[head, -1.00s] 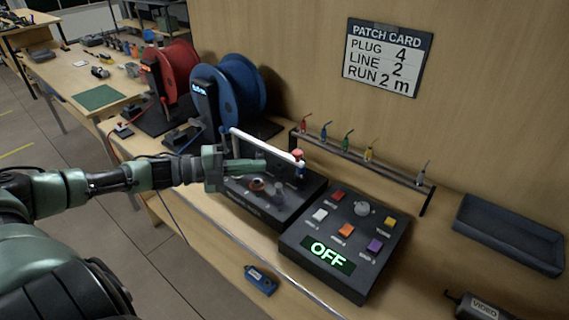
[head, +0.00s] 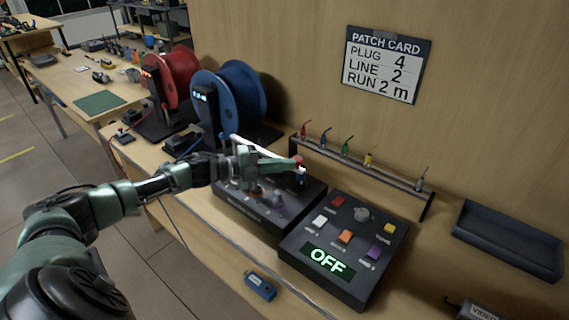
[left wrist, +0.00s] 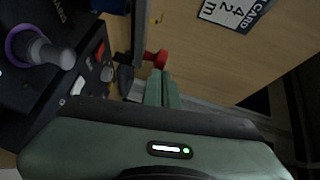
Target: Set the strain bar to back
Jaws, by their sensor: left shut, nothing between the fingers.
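The strain bar (head: 262,150) is a pale rod above the black box (head: 232,213), with a red knob (head: 298,161) at its right end. My left gripper (head: 300,169) is shut and empty. Its fingertips are close beside the red knob; I cannot tell if they touch it. The gripper hides part of the bar and box. In the left wrist view the two green fingers (left wrist: 165,80) lie together, with the red knob (left wrist: 155,59) just beyond their tips. My right gripper is not in view.
A control box (head: 330,256) with coloured buttons and an OFF display stands to the right. Behind are a rack of coloured plugs (head: 362,170), a blue reel (head: 240,100) and a red reel (head: 177,77). A dark tray (head: 508,240) lies at right. A blue device (head: 260,284) sits near the front edge.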

